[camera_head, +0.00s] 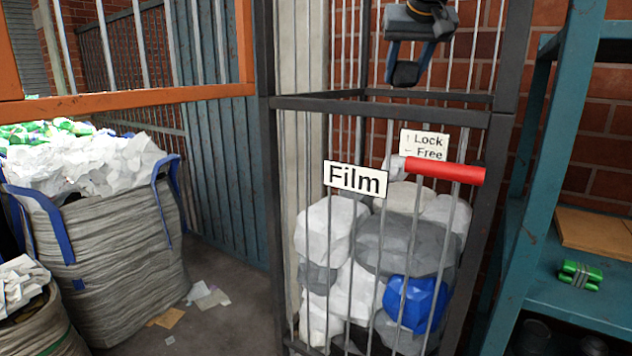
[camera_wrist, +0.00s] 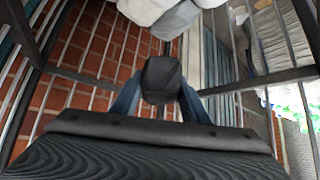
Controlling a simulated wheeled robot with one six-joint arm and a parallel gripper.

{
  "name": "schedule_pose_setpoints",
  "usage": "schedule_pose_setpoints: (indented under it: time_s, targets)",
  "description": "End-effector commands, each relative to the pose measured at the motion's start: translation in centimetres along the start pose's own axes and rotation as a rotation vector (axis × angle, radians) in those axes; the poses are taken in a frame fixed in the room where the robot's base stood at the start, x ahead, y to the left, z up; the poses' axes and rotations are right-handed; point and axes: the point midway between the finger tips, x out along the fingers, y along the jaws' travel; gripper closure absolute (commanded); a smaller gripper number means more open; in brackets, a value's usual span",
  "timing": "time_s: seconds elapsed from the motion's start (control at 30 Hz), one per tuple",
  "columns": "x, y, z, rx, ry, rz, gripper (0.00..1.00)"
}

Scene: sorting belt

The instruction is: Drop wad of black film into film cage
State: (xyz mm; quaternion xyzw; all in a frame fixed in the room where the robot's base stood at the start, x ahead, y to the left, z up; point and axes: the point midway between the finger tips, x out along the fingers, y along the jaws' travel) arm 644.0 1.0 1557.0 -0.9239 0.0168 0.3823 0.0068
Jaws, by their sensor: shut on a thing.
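The film cage (camera_head: 385,103) is a tall dark frame with thin bars and a "Film" sign (camera_head: 355,179). White, grey and blue film bundles (camera_head: 400,245) fill its lower part. My gripper (camera_head: 407,66), with blue fingers, is shut on the wad of black film (camera_head: 405,75). It holds the wad above the cage's front crossbar, in front of the rear bars and brick wall. In the wrist view the black wad (camera_wrist: 163,78) sits between the two fingers, with pale bundles (camera_wrist: 165,14) beyond it at the top. The exact depth over the cage is hard to tell.
A red handle (camera_head: 445,170) and a "Lock/Free" sign (camera_head: 424,145) are on the cage front. A big bag (camera_head: 100,255) of white scraps stands at left. A teal shelf (camera_head: 590,300) with a green bundle (camera_head: 580,275) stands at right. Paper scraps lie on the floor.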

Motion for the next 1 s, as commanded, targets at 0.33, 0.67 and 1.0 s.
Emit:
schedule_pose_setpoints:
  time_s: [0.33,0.67,1.0]
  targets:
    - [0.5,0.1,0.5,0.001,0.0,0.001,0.79]
    - [0.5,0.1,0.5,0.002,0.0,0.001,0.37]
    - [-0.9,0.1,0.5,0.002,0.003,0.001,0.37]
